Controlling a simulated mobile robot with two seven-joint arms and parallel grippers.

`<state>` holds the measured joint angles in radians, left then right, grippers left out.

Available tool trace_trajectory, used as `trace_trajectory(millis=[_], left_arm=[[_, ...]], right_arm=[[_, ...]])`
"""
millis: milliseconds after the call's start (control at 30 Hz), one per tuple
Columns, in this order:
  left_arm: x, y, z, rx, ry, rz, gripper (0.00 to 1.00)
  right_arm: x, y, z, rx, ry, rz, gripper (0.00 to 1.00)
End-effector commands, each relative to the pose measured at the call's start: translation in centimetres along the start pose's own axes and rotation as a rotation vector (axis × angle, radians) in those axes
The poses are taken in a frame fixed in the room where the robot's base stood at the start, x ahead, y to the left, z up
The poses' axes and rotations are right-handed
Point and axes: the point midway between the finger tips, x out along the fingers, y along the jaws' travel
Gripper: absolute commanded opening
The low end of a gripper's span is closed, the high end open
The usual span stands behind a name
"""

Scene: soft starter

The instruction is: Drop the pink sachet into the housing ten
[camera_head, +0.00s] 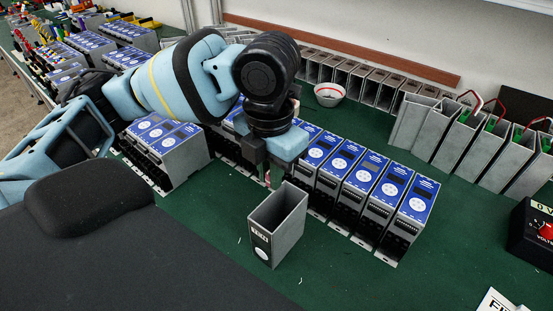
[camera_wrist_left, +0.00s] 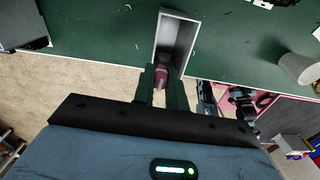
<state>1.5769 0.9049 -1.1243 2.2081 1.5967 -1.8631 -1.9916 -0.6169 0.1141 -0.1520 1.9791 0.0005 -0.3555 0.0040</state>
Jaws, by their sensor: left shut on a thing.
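An open-topped grey housing (camera_head: 275,228) with a small label on its dark front stands upright and alone on the green bench; the label is too small to read surely. My left gripper (camera_head: 267,176) points down at its back rim. In the left wrist view my left gripper (camera_wrist_left: 162,86) is shut on the pink sachet (camera_wrist_left: 161,76), at the near end of the open housing (camera_wrist_left: 178,36). The fingers cover part of the sachet, and only a sliver of it shows in the head view. My right gripper is not in view.
A row of blue-faced units (camera_head: 362,180) stands close behind and right of the housing. Open grey housings with wires (camera_head: 480,140) stand at the right, and a white bowl (camera_head: 329,94) at the back. The bench in front of the housing is mostly clear.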

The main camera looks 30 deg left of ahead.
Motion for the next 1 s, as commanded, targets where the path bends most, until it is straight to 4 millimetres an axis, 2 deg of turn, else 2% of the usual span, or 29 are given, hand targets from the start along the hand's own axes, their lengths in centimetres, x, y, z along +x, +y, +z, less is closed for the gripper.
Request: trace_trajectory(millis=[100, 400, 433, 600, 867, 1000], left_arm=[[0.5, 0.0, 0.0, 0.000, -0.001, 0.000, 0.00], [0.4, 0.0, 0.0, 0.000, -0.005, 0.000, 0.00], [0.4, 0.0, 0.0, 0.000, -0.005, 0.000, 0.16], [0.4, 0.0, 0.0, 0.000, -0.004, 0.000, 0.38], [0.4, 0.0, 0.0, 0.000, -0.004, 0.000, 0.39], [-0.5, 0.0, 0.0, -0.001, -0.007, -0.001, 0.39]], right_arm=[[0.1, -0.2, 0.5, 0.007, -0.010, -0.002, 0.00], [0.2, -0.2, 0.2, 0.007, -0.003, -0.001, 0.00], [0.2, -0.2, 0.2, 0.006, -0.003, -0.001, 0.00], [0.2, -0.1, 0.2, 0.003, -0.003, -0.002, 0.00], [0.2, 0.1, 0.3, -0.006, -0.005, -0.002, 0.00], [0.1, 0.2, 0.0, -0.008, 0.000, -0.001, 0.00]])
